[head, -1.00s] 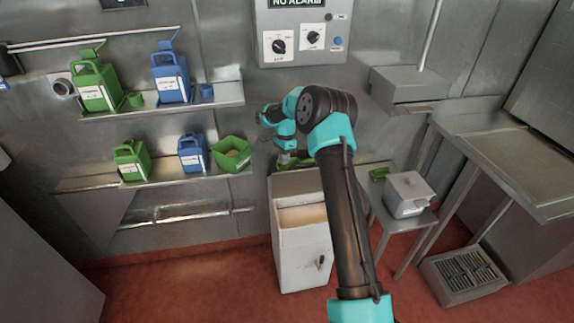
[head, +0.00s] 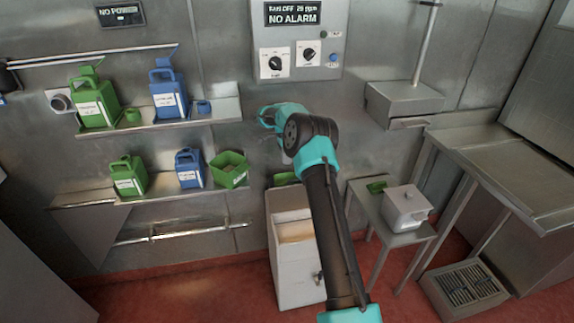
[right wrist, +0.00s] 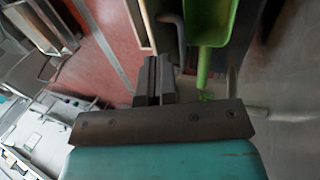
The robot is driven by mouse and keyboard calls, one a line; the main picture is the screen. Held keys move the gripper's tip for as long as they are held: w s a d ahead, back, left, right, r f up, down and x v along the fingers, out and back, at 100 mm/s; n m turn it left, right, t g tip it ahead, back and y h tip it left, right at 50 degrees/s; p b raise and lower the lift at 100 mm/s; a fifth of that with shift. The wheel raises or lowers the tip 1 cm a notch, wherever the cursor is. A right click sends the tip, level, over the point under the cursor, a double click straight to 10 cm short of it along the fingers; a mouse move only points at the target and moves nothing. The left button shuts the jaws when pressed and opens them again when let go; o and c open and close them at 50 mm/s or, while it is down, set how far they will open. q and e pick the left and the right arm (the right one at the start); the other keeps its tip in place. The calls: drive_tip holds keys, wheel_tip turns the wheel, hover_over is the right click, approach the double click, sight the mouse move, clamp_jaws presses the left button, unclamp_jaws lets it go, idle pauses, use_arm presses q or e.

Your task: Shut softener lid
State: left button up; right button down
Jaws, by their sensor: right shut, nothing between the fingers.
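On the upper shelf stand a green jug (head: 97,104) and a blue jug (head: 168,97), each with a flap-like lid raised on top. The lower shelf holds a smaller green jug (head: 128,178) and a smaller blue jug (head: 190,170). The labels are too small to read, so I cannot tell which is the softener. My right gripper is shut and empty; its fingers (right wrist: 152,78) show in the right wrist view. In the head view it is largely hidden by its own arm, to the right of the shelves above a white bin (head: 298,270). My left gripper is not visible.
The white bin is open at the top. A green scoop (right wrist: 208,25) shows close beyond my fingers. A green open container (head: 230,172) stands on the lower shelf. A white lidded box (head: 407,207) sits on a small table at right. A control panel (head: 293,45) is on the wall.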

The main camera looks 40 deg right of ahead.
sight(288, 184)
drive_tip(key=x, duration=0.8)
drive_tip(key=shift+s+a+f, duration=0.1)
drive_tip(key=shift+s+f, duration=0.05)
drive_tip(key=shift+f, duration=0.2)
drive_tip(key=shift+a, duration=0.15)
